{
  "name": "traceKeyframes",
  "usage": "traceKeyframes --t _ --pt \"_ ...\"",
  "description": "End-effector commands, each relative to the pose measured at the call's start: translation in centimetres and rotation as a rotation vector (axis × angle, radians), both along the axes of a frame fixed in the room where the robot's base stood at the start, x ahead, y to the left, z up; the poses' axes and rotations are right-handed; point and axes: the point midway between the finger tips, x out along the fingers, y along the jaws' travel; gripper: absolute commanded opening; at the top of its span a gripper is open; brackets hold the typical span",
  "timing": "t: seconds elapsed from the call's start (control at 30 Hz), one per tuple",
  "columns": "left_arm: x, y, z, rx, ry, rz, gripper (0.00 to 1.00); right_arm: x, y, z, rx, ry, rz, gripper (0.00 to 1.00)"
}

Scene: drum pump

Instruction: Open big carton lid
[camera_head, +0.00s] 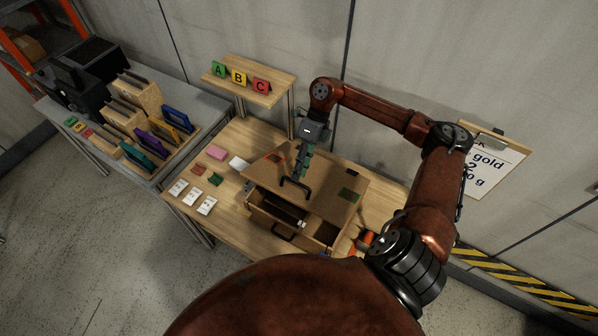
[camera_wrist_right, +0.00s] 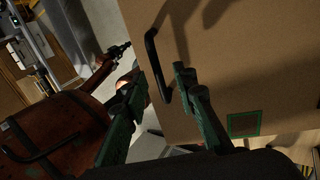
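The big carton (camera_head: 352,212) is a brown box on the wooden table. Its flat lid (camera_head: 330,185) bears a black bar handle (camera_head: 293,187) and a dark green patch. The front below the lid shows open compartments. My right gripper (camera_head: 303,168) is just above the lid near the handle. In the right wrist view its green fingers (camera_wrist_right: 158,77) are apart, with the handle (camera_wrist_right: 154,62) showing between and beyond the tips. Whether they touch it I cannot tell. The lid (camera_wrist_right: 230,60) fills the right of that view. My left gripper is not seen in the head view.
White cards (camera_head: 192,196) and a pink block (camera_head: 217,153) lie left of the carton. A small shelf (camera_head: 262,92) with A, B, C signs stands behind. A grey table (camera_head: 207,107) with folders is at left. A clipboard sheet (camera_head: 490,165) hangs on the wall.

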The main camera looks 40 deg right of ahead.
Motion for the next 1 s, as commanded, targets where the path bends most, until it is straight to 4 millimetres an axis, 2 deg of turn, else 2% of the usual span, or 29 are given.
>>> traceKeyframes --t 0.4,0.53,0.7,1.0 --pt "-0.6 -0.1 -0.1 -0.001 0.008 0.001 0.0 1.8 -4.2 6.7 -0.001 -0.003 -0.003 0.26" --pt "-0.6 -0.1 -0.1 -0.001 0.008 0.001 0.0 2.2 -5.2 8.3 0.001 -0.003 -0.003 0.26" --pt "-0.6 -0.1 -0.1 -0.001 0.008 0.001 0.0 2.4 -5.9 9.4 0.0 -0.001 -0.003 0.26" --pt "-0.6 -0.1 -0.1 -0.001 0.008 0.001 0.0 2.4 -6.0 9.5 0.001 0.0 -0.001 0.26"
